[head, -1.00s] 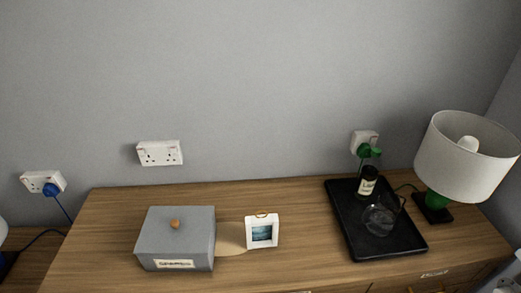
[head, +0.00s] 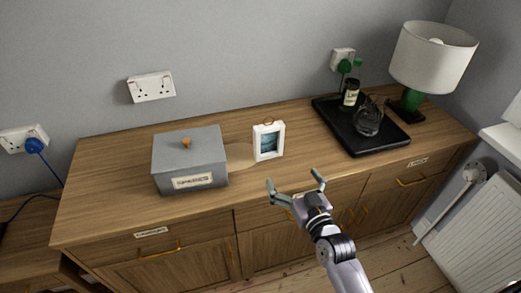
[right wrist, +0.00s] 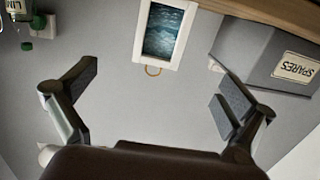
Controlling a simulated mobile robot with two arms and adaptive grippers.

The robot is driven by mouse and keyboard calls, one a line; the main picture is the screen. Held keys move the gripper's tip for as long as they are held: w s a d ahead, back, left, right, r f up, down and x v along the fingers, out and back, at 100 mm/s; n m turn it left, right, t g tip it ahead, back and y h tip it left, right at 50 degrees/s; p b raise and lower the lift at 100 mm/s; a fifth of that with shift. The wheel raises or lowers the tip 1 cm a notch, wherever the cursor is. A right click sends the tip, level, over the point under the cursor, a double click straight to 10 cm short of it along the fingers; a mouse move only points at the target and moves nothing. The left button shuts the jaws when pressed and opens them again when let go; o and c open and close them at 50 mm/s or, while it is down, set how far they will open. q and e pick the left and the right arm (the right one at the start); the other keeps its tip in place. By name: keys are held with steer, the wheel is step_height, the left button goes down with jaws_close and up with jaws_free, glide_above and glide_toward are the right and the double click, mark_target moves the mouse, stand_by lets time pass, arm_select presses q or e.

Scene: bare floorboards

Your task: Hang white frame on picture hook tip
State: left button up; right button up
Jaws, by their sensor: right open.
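The small white frame (head: 269,141), with a blue sea picture and a brass ring on top, stands upright on the wooden sideboard. It also shows at the top of the right wrist view (right wrist: 165,32), upside down with its ring towards my gripper. My right gripper (head: 295,178) is open and empty, in front of and slightly right of the frame, apart from it. In the right wrist view its two fingers (right wrist: 157,75) are spread wide below the frame. I see no picture hook in these views. My left gripper is not in view.
A grey lidded box (head: 190,157) labelled SPARES stands left of the frame. A black tray (head: 385,147) with a bottle (head: 351,95) and a glass (head: 369,120) lies right of it, beside a lamp (head: 433,57). White sockets (head: 151,87) are on the wall. Sideboard (head: 110,190) front left is bare.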

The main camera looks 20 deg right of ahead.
steer(key=r, duration=0.2)
steer(key=b, duration=0.5)
glide_toward(271, 133)
steer(key=shift+t, duration=0.3)
steer(key=w, duration=0.4)
steer(key=shift+w+a+f, duration=0.1)
steer(key=shift+a+f, duration=0.1)
steer(key=shift+a, duration=0.05)
steer(key=w+b, duration=0.1)
steer(key=w, duration=0.2)
steer(key=w+a+b, duration=0.1)
steer(key=w+b, duration=0.1)
steer(key=shift+w+a, duration=0.15)
steer(key=shift+w, duration=0.25)
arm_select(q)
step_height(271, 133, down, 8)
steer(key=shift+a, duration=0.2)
arm_select(e)
steer(key=shift+r, duration=0.15)
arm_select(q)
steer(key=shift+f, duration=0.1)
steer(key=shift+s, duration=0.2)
arm_select(e)
steer(key=c, duration=1.4)
